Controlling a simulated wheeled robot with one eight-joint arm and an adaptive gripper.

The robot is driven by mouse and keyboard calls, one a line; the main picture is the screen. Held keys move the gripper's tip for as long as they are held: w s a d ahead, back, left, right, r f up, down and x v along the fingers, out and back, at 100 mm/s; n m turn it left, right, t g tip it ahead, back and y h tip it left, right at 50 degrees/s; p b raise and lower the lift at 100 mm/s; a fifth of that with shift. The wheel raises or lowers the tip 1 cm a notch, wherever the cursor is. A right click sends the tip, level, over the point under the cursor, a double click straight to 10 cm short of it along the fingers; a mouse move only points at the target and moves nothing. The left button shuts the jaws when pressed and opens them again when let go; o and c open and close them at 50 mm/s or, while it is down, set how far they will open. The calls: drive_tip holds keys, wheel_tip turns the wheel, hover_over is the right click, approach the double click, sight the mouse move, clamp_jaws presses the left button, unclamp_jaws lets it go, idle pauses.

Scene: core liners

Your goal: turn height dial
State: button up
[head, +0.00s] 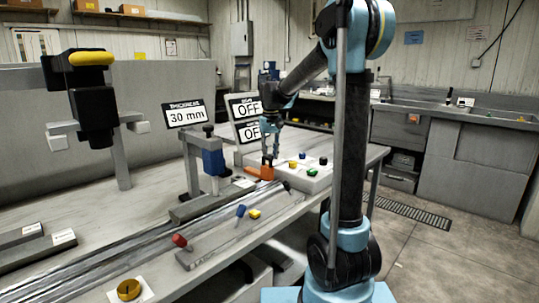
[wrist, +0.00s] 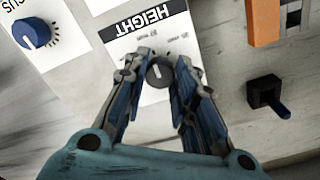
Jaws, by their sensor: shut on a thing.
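The height dial (wrist: 160,73) is a small dark round knob with a pale pointer line. It sits on a white plate under the upside-down HEIGHT label (wrist: 148,28) in the wrist view. My gripper (wrist: 160,66) has its two fingers on either side of the knob, shut on it. In the head view my gripper (head: 268,158) reaches down to the bench by an orange part (head: 265,172). The dial cannot be made out there.
A blue knob (wrist: 32,33) and a black switch with a blue tip (wrist: 268,98) flank the dial. A blue-and-black column device (head: 212,160) stands left of my gripper. Coloured knobs, including a green one (head: 312,172), lie to the right. A thickness sign (head: 185,114) reads 30 mm.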

idle(0.3)
drive_tip(key=o, duration=1.1)
drive_tip(key=shift+r, duration=0.1)
wheel_tip(320, 180, up, 12)
drive_tip(key=shift+w+f, duration=0.1)
drive_tip(key=shift+f, duration=0.05)
